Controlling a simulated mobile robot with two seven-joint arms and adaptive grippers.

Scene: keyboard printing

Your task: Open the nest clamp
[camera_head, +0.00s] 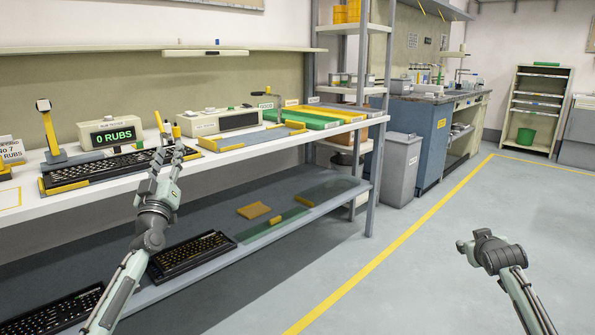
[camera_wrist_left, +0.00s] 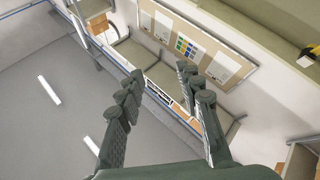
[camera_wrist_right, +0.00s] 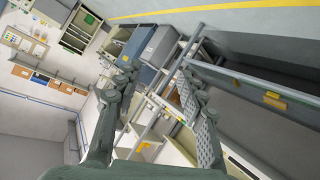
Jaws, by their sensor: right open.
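A black keyboard (camera_head: 90,169) lies on the white bench in a low nest with yellow side blocks. A yellow upright piece (camera_head: 161,123) stands behind its right end, by my left gripper; I cannot tell for sure whether this is the nest clamp. My left gripper (camera_head: 167,160) is in front of the keyboard's right end and hides part of it. In the left wrist view its fingers (camera_wrist_left: 160,95) are spread with nothing between them. My right gripper (camera_head: 470,244) is over the floor at the right, far from the bench. Its fingers (camera_wrist_right: 160,92) are apart and empty.
A counter reading "0 RUBS" (camera_head: 110,135) stands behind the keyboard. A yellow-posted stand (camera_head: 52,133) is to its left. A grey plate with yellow edges (camera_head: 240,138) and green trays (camera_head: 300,119) lie farther right. The lower shelf holds spare keyboards (camera_head: 190,255). The floor (camera_head: 400,270) is clear.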

